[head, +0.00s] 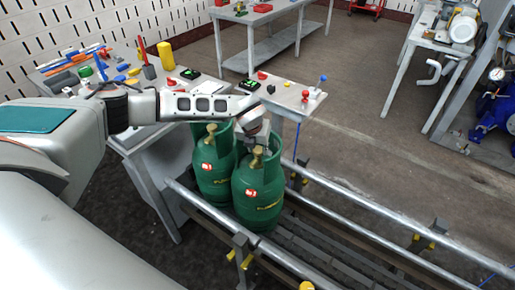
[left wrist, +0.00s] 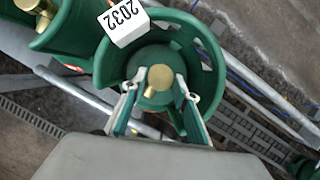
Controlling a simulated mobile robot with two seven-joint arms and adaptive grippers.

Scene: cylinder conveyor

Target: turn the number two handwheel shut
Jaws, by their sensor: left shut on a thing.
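Two green gas cylinders stand side by side on the conveyor, each with a brass valve inside an open collar. The nearer cylinder (head: 258,200) and the one behind it to the left (head: 213,183) carry small red and white labels, too small to read surely. My left gripper (left wrist: 160,88) reaches down inside one collar, its fingers shut on either side of the round brass handwheel (left wrist: 160,77). In the head view, my left gripper (head: 262,140) is over the nearer cylinder, close to its brass valve (head: 257,154). My right gripper is not in view.
A white tag (left wrist: 123,22) marked 2032 sits at the collar's rim. The other cylinder's brass valve (left wrist: 32,5) is at upper left. Conveyor rails (head: 375,240) flank the cylinders.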

